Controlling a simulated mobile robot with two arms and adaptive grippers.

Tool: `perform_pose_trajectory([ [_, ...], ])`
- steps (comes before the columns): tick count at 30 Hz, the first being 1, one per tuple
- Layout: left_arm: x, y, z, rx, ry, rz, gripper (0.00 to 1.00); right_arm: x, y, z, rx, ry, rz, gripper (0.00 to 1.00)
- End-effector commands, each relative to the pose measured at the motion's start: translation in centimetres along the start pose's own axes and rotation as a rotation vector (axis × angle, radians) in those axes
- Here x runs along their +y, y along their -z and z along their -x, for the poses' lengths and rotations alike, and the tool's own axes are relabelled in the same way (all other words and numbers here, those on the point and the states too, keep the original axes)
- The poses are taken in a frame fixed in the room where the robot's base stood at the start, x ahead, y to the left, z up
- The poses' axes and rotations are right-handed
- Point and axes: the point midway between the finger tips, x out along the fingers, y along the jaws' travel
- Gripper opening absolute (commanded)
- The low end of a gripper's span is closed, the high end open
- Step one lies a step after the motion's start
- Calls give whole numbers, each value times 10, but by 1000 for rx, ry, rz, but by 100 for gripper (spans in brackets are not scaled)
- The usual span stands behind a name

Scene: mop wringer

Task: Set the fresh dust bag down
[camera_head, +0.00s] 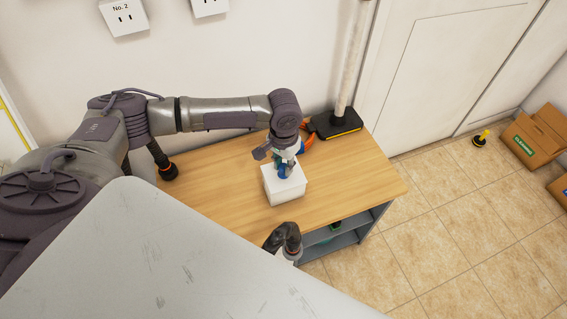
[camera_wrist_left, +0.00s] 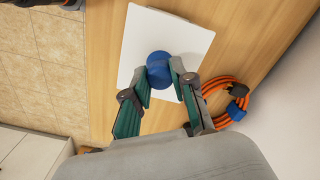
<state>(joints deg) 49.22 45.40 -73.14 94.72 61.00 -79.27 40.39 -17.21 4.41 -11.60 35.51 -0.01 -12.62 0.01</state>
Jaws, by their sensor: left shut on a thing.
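The fresh dust bag (camera_head: 284,187) looks like a white box with a blue round collar on top. My left gripper (camera_head: 285,168) is above it, with its fingers shut on the blue collar. The left wrist view shows the white top of the bag (camera_wrist_left: 145,40) and the collar (camera_wrist_left: 159,70) between the green-padded fingertips (camera_wrist_left: 163,84). The bag is upright over the middle of the wooden tabletop (camera_head: 350,180). I cannot tell whether its underside touches the wood. My right gripper is not in view.
An orange cable coil (camera_wrist_left: 226,100) lies beside the bag, near the wall. A black floor head with a pale upright tube (camera_head: 337,123) stands at the table's back right. The tabletop right of the bag is clear. Cardboard boxes (camera_head: 535,135) stand on the tiled floor.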

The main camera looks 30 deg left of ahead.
Motion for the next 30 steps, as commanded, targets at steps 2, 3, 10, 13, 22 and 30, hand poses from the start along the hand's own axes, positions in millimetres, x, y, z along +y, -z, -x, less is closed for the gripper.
perform_pose_trajectory([
  [2,0,0,-2,-1,0,1,28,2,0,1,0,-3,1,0],
  [3,0,0,-2,-1,0,1,35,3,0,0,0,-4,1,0],
  [10,0,0,-2,0,0,0,50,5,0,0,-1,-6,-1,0],
  [13,0,0,-1,0,0,0,50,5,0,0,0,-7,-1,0],
  [22,0,1,28,3,-2,-1,50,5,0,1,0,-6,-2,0],
  [30,0,1,87,3,-1,0,50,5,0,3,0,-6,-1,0],
])
